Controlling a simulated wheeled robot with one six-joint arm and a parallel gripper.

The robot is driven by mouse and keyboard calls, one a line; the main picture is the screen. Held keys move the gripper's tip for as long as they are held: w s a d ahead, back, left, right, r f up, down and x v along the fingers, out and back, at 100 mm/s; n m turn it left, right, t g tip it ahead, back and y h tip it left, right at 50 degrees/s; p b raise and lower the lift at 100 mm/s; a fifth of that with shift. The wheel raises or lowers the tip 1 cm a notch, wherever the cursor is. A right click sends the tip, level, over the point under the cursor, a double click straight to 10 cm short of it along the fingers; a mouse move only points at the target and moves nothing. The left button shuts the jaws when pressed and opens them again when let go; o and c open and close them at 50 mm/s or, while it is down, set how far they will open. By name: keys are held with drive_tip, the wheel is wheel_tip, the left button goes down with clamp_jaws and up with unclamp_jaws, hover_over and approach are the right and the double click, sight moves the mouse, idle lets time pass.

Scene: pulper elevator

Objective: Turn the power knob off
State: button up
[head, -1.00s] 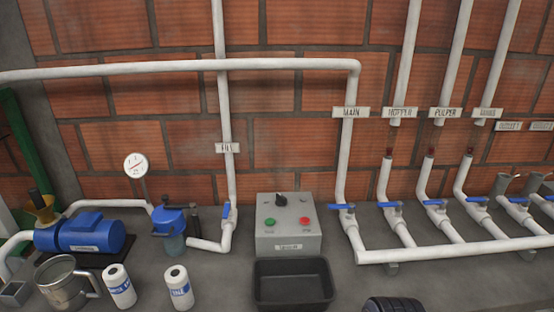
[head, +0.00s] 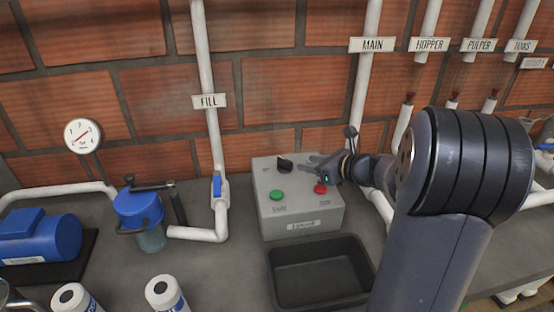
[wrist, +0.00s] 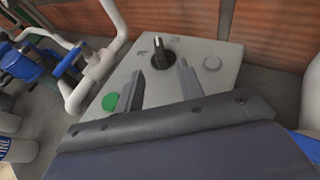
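The grey control box (head: 300,217) stands on the counter against the brick wall. Its black power knob (head: 285,164) is at the top of its face, above a green button (head: 277,195) and a red button (head: 320,188). My gripper (head: 312,162) reaches over the box from the right, its fingertips close to the knob. In the wrist view the gripper (wrist: 160,75) has its two fingers apart, and the black knob (wrist: 162,48) shows just beyond and between their tips. Nothing is between the fingers. The green button (wrist: 110,101) is left of the fingers.
A black tray (head: 318,300) lies in front of the box. The fill pipe with its blue valve handle (head: 217,186) rises left of the box. A blue filter housing (head: 139,206) and blue pump (head: 36,237) stand further left. Labelled pipes are behind my arm.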

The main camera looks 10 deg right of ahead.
sight(287, 160)
drive_tip(key=x, duration=1)
drive_tip(key=shift+w+a+f, duration=0.1)
drive_tip(key=shift+a+f, duration=0.05)
drive_tip(key=shift+a, duration=0.1)
drive_tip(key=shift+c, duration=0.6)
clamp_jaws()
